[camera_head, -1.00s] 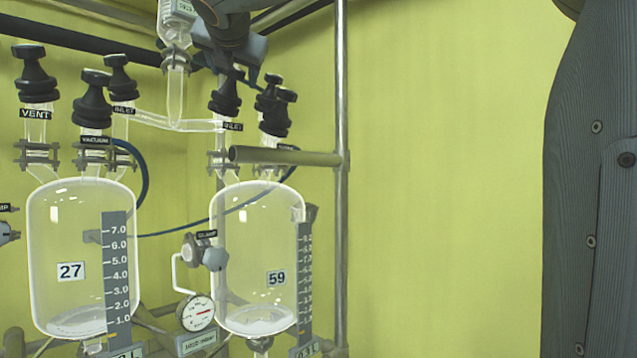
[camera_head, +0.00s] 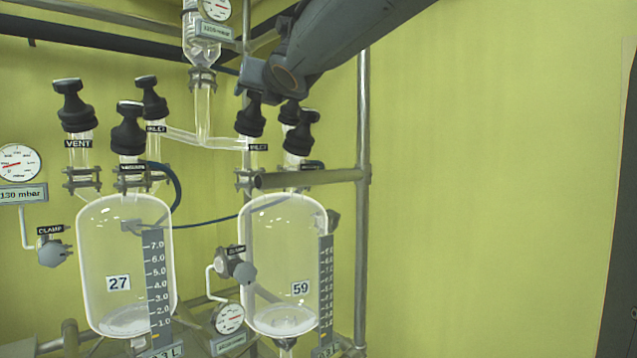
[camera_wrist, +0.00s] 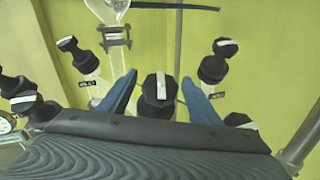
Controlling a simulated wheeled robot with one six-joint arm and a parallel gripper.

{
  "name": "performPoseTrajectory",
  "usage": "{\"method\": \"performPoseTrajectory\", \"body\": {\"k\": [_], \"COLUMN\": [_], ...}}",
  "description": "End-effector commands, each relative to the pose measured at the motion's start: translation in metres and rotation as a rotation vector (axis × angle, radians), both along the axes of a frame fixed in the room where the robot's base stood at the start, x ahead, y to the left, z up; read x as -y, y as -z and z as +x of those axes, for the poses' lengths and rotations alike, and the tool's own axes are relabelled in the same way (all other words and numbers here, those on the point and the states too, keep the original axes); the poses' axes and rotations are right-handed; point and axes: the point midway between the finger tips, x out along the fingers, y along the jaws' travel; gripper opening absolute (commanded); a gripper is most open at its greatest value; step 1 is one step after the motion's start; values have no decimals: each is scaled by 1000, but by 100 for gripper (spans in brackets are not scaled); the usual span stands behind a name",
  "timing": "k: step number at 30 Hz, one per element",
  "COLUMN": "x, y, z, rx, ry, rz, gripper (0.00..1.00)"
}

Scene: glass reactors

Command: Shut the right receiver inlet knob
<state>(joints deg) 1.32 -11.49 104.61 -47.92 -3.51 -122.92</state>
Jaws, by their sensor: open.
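The right receiver inlet knob (camera_head: 250,121) is a black knob above an INLET label, on the left neck of glass receiver 59 (camera_head: 272,235). In the wrist view the same knob (camera_wrist: 157,102) has a white bar on its top, running up and down the picture. My gripper (camera_wrist: 159,79) is open, with one blue finger on each side of this knob and visible gaps between. In the head view my gripper (camera_head: 262,82) is right at the knob's top, and its fingers are hard to make out.
Close by on the right are receiver 59's other black knobs (camera_head: 301,132). Receiver 27 (camera_head: 124,262) and its knobs stand on the left. A glass tube (camera_head: 203,115) rises between the two inlets. A metal post (camera_head: 362,215) stands right; beyond it is bare wall.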

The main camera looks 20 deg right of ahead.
Motion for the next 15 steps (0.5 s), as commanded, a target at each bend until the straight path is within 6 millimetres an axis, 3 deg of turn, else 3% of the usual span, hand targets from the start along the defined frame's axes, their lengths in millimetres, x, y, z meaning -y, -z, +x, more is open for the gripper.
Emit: {"method": "performPoseTrajectory", "body": {"k": [15], "x": [2], "y": [-3], "z": [-1], "rx": [19], "ry": [-118], "rz": [-65], "gripper": [57]}}
